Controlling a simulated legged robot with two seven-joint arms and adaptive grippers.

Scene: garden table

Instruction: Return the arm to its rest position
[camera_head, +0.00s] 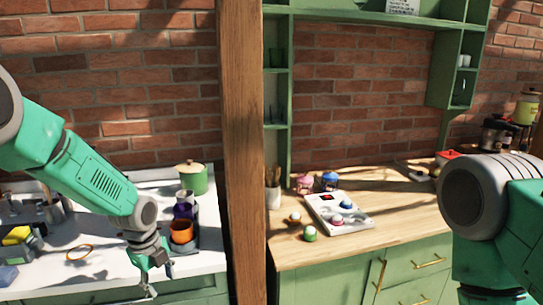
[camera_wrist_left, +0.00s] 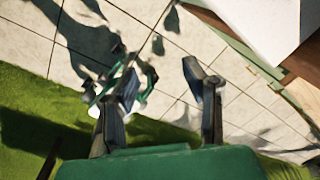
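My left arm reaches in from the left in the head view. Its gripper (camera_head: 158,279) hangs over the front edge of the white counter (camera_head: 100,278), pointing down. In the left wrist view the two fingers of that gripper (camera_wrist_left: 162,80) stand apart with nothing between them, above pale paving and grass. My right arm shows at the right edge of the head view, and its gripper is out of the picture.
An orange cup (camera_head: 181,232) and a green pot (camera_head: 192,178) stand close behind the left gripper. A wooden post (camera_head: 241,150) separates the white counter from the wooden counter (camera_head: 400,222). A white scale-like device (camera_head: 350,222) lies there.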

